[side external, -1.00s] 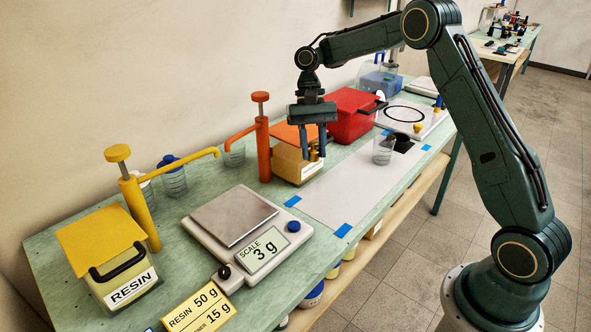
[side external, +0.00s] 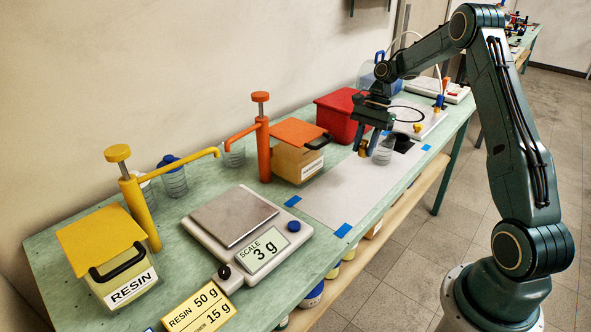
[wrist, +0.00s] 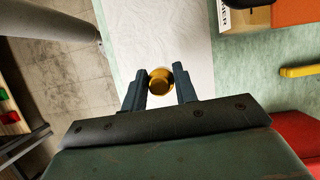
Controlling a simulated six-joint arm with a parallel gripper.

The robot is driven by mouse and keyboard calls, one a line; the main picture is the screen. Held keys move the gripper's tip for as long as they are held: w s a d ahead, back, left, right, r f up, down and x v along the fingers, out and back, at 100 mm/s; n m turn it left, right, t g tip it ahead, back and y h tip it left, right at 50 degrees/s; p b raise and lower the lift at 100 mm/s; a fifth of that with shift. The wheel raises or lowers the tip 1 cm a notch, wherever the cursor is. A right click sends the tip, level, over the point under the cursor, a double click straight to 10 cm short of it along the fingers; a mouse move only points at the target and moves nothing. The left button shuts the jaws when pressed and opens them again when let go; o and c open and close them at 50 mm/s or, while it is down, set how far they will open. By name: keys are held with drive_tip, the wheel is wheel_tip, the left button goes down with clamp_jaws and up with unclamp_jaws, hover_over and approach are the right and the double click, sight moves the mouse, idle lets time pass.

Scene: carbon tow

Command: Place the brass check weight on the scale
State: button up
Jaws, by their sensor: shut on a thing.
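The brass check weight (side external: 363,152) is between the fingers of my gripper (side external: 364,148), which is shut on it. The wrist view shows the weight (wrist: 160,81) from above, between the two fingertips (wrist: 159,88). My gripper holds it over the back part of the white sheet, just left of a clear cup, in the side view. The scale (side external: 207,240) stands nearer the camera at the left, its metal plate (side external: 234,215) bare and its display reading 3 g.
A clear cup (side external: 383,150) stands on the white sheet (side external: 335,192). A red box (side external: 338,117), the orange-lidded container (side external: 297,165) and an orange pump (side external: 263,140) line the back. A yellow pump (side external: 140,210) and resin container (side external: 125,278) stand left of the scale.

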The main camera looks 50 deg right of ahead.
sight(358, 181)
drive_tip(key=shift+d, duration=0.2)
drive_tip(key=shift+f, duration=4.05)
drive_tip(key=shift+f, duration=0.2)
drive_tip(key=o, duration=1.1)
drive_tip(key=shift+r, duration=0.15)
drive_tip(key=shift+v, duration=6.05)
